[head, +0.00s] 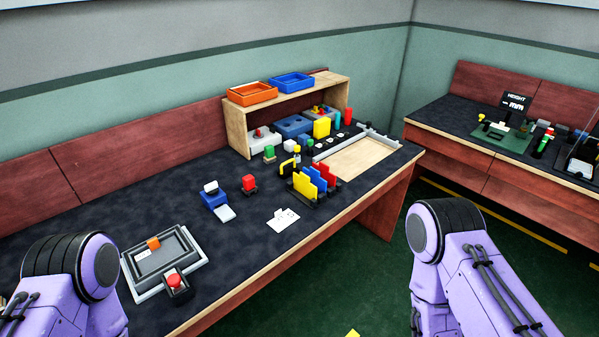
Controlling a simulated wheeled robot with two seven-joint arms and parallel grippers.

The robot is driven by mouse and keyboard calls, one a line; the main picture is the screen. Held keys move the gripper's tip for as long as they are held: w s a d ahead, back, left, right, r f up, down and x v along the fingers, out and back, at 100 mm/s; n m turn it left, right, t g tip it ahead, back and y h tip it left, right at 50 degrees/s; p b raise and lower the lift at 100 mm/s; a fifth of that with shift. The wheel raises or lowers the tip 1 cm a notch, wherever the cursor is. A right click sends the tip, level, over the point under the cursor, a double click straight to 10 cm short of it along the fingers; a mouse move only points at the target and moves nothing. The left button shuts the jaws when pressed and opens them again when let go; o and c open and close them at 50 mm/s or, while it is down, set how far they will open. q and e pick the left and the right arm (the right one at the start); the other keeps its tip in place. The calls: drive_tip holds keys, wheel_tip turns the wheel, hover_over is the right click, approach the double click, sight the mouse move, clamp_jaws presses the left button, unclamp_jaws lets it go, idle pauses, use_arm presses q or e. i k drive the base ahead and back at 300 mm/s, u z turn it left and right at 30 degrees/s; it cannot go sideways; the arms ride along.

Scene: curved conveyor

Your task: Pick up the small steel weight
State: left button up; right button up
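I cannot single out the small steel weight; the small items on both benches are too tiny to tell apart. On the right bench, several small objects (497,128) stand around a green mat (512,143) near a dark sign reading HEIGHT (516,99). Only the upper parts of my two purple arms show, at the lower left and lower right. Neither gripper is in view.
Green floor (300,285) lies between the benches.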

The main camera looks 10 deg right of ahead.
sight(286, 173)
drive_tip(key=z, duration=0.45)
drive_tip(key=k, duration=0.55)
drive_tip(key=z, duration=1)
drive_tip(key=i, duration=0.95)
drive_tip(key=u, duration=0.5)
drive_tip(key=i, duration=0.7)
drive_tip(key=u, duration=0.65)
